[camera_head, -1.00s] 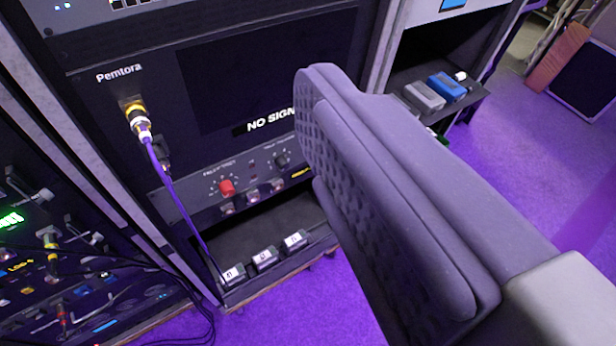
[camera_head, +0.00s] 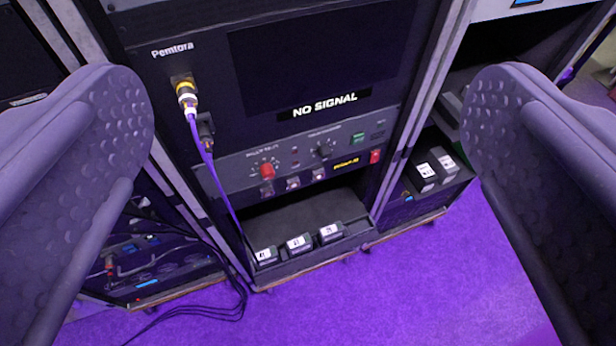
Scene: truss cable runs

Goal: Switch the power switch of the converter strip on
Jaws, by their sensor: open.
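The converter strip (camera_head: 300,155) is a grey panel across the middle of the rack, below a screen reading "NO SIGNAL" (camera_head: 324,105). It carries a red knob (camera_head: 267,170), a black knob (camera_head: 324,150), a small green window (camera_head: 358,138) and a yellow label (camera_head: 346,164). A small red switch (camera_head: 375,156), which looks like the power switch, sits at its right end; its position is too small to tell. My gripper (camera_head: 308,110) is open and empty. Its two grey padded fingers stand wide apart at the picture's sides, nearer than the rack and apart from the strip.
A purple cable (camera_head: 205,155) hangs from a yellow-ringed plug at the rack's left. Several labelled black blocks (camera_head: 299,244) stand in the open bay below. Black cables (camera_head: 215,312) lie on the purple floor. Another bay at right holds two labelled blocks (camera_head: 425,171).

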